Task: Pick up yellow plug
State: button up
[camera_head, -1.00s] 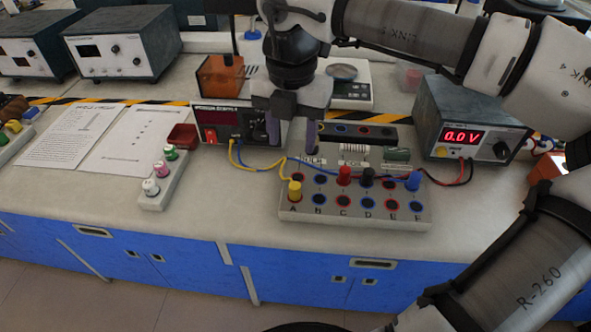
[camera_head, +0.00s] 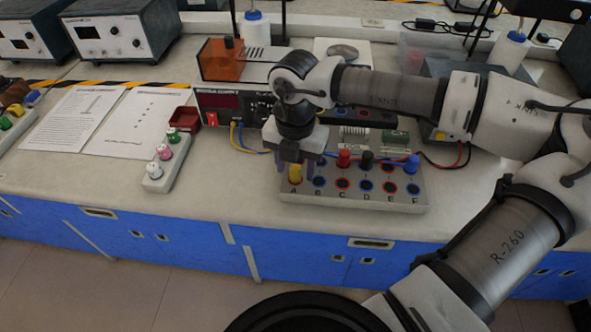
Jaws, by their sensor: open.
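The yellow plug (camera_head: 295,173) stands upright in the socket marked A, at the left end of the grey socket board (camera_head: 352,204). My gripper (camera_head: 295,168) points down over this end of the board, with its fingers apart on the left and right of the plug. The plug's upper part is close under the gripper's body. I cannot tell whether the fingers touch it. A yellow cable (camera_head: 234,139) shows by the power supply; its run to the plug is mostly hidden behind my gripper.
A power supply (camera_head: 222,105) is behind my gripper. A small strip with several plugs (camera_head: 165,163) lies left, with clear bench between it and the board.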

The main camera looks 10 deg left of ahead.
aim_at(295, 168)
jog(key=shift+f, duration=0.45)
jog(key=shift+c, duration=0.2)
grip_shut()
jog(key=shift+r, duration=0.15)
notch_tip(295, 168, up, 20)
jog(key=b, duration=0.1)
jog(key=shift+b, duration=0.35)
